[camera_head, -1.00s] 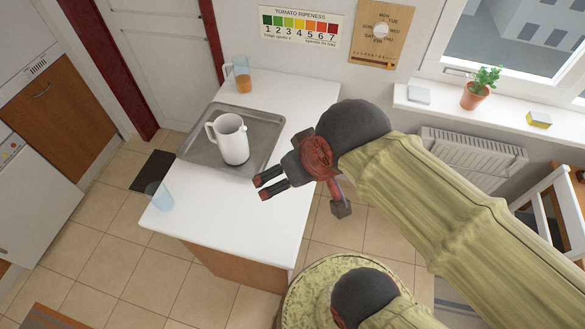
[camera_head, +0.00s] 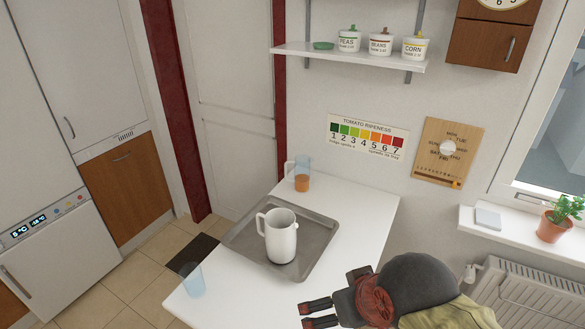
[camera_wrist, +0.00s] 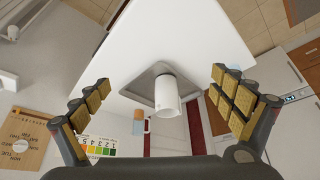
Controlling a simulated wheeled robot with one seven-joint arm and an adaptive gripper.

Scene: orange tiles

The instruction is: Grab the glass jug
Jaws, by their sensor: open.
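The glass jug (camera_head: 302,174) is clear, with a handle on its left and amber liquid in the bottom. It stands upright at the back of the white counter (camera_head: 352,215), against the wall. It also shows in the wrist view (camera_wrist: 139,124), small and below the white jug. My gripper (camera_head: 304,314) is open and empty at the counter's right front side, well apart from the glass jug. In the wrist view my two fingers (camera_wrist: 160,80) are spread wide with nothing between them but the distant counter scene.
A white jug (camera_head: 281,238) stands on a grey metal tray (camera_head: 317,247), in front of the glass jug. A bluish drinking glass (camera_head: 192,280) is at the counter's left front edge. A wall shelf (camera_head: 350,57) with jars hangs above. The counter right of the tray is clear.

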